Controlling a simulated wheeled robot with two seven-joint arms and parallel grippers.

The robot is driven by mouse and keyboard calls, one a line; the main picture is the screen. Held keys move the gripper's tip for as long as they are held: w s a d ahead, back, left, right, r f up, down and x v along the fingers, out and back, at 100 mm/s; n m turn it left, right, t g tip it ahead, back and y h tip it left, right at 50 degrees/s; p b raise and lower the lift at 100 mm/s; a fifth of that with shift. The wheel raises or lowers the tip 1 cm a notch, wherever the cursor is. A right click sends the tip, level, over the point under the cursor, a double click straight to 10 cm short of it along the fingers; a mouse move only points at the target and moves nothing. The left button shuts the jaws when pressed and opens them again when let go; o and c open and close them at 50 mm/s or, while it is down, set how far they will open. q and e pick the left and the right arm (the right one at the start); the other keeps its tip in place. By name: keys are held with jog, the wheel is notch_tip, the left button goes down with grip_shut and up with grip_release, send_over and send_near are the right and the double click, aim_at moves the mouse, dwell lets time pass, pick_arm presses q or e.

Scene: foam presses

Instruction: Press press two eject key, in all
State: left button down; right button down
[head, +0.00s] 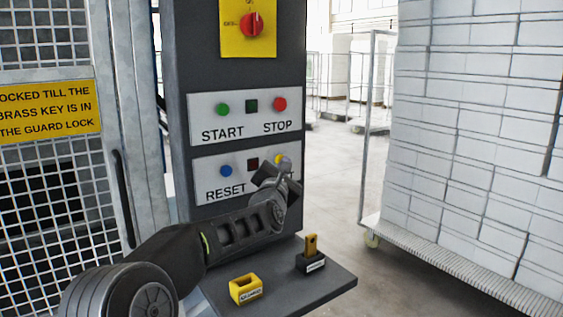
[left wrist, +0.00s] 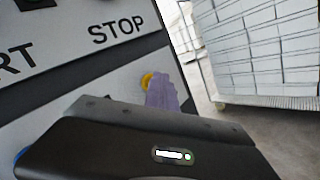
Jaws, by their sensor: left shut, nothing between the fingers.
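The lower white plate (head: 206,167) on the dark control column carries a blue button (head: 226,171) marked RESET, a small dark square (head: 252,163) and a yellow button (head: 279,159). The label under the yellow button is hidden behind my left gripper (head: 286,164). That gripper is shut and empty, with its tip right at the yellow button. In the left wrist view the yellow button (left wrist: 148,79) shows just beside a purplish fingertip (left wrist: 165,95). I cannot tell whether they touch. My right gripper is not in view.
Above are a green START button (head: 222,109), a red STOP button (head: 280,104) and a red rotary switch (head: 251,24). A shelf below holds a yellow holder (head: 245,289) and a black block with a brass piece (head: 311,245). A mesh guard (head: 50,190) stands left.

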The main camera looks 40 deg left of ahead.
pick_arm(q)
jog(key=shift+s+d+b, duration=0.25)
jog(key=shift+d+b, duration=0.05)
jog(key=shift+d, duration=0.4)
jog(key=d, duration=0.2)
jog(key=s+d, duration=0.1)
jog(key=d, duration=0.1)
jog(key=shift+s+d+b, duration=0.2)
jog(key=shift+d+b, duration=0.15)
jog(key=shift+d, duration=0.05)
dwell(0.8)
